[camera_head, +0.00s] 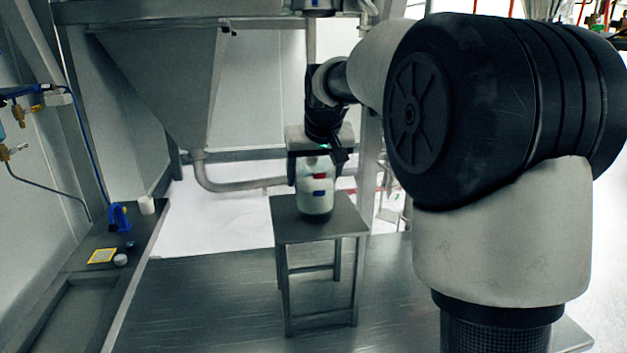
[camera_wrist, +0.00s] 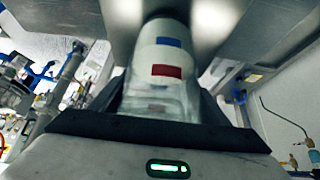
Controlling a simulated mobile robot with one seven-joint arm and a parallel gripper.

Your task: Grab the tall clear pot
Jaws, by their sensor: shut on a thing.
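The tall clear pot (camera_head: 316,194) stands upright on a small metal stool (camera_head: 345,222) in the head view. It is see-through, holds something white, and has a red and a blue mark on its side. My gripper (camera_head: 318,158) reaches down from above and is shut on the upper part of the pot. In the wrist view the pot (camera_wrist: 163,92) rises between the dark fingers of my gripper (camera_wrist: 155,125), with its red and blue marks showing. Its top is partly hidden by my gripper in the head view.
A metal hopper (camera_head: 165,80) with a curved pipe (camera_head: 235,186) stands behind, left of the stool. A side counter (camera_head: 75,290) on the left holds a blue clamp-like item (camera_head: 119,217), a white cup (camera_head: 146,205) and a yellow label (camera_head: 102,256). The metal platform around the stool is clear.

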